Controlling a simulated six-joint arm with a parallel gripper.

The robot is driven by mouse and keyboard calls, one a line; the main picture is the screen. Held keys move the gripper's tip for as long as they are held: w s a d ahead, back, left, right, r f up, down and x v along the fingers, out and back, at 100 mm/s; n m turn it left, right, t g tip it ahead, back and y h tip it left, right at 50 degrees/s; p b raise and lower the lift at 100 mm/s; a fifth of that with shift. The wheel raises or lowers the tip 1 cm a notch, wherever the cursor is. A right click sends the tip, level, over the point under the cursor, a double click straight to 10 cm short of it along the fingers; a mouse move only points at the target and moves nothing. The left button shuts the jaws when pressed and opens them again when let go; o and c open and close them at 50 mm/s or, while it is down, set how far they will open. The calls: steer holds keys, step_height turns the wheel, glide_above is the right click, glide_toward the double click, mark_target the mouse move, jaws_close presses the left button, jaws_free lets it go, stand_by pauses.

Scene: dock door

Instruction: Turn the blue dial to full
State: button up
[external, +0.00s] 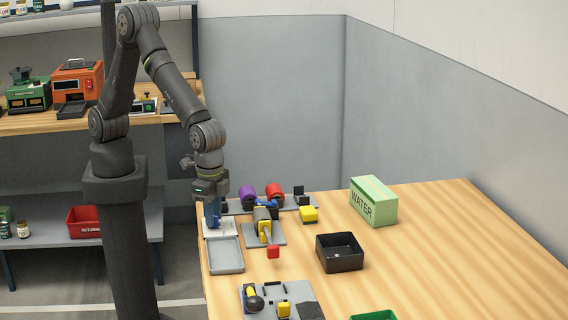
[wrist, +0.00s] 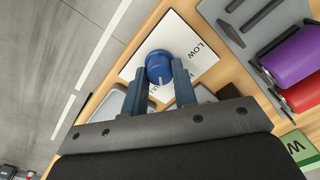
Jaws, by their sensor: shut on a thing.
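The blue dial (wrist: 159,66) sits on a white plate (wrist: 190,40) that reads LOW, with other lettering partly covered. My gripper (wrist: 158,82) is shut on the dial, with one finger on each side of it. A pale line shows on the dial's top near its lower right. In the external view my gripper (external: 213,212) points down over the white plate (external: 221,233) at the table's left edge. The dial is hidden there behind the fingers.
A grey tray (external: 226,255) lies just in front of the plate. A black bin (external: 340,252) and a green WATER box (external: 373,201) stand farther right. The table's right side is clear.

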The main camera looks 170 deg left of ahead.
steer(key=shift+m, duration=1.4)
steer(key=o, duration=1)
steer(key=r, duration=1.7)
steer(key=shift+w+d+r, duration=0.15)
steer(key=shift+d+r, duration=0.05)
steer(key=shift+f, duration=0.15)
